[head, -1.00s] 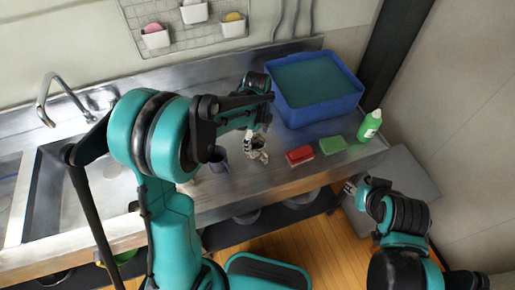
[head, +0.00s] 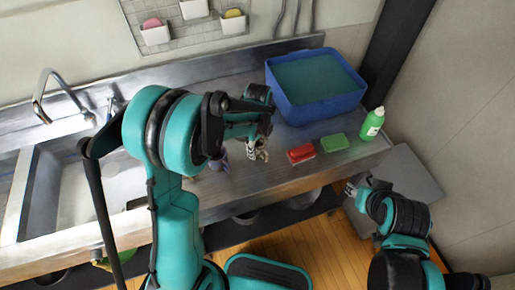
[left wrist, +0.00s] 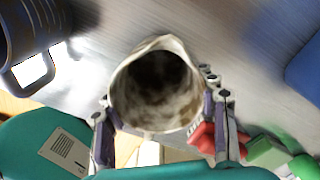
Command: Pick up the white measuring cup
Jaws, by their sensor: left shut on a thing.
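My left gripper (left wrist: 160,125) is shut on a white measuring cup (left wrist: 125,97), with one finger on each side of it. The cup is off-white with brownish mottling, and its open mouth faces the wrist camera. In the head view my left gripper (head: 258,150) is over the front part of the steel counter, left of the red sponge. The cup is too small and too covered there to make out clearly. My right gripper (head: 354,187) is low at the right, in front of the counter edge, away from the cup; its jaws are too small to read.
A dark mug (head: 222,162) stands just left of the left gripper. A red sponge (head: 300,154), a green sponge (head: 334,143) and a green bottle (head: 372,124) are to the right. A blue basin (head: 310,105) stands behind. The sink (head: 75,195) is at left.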

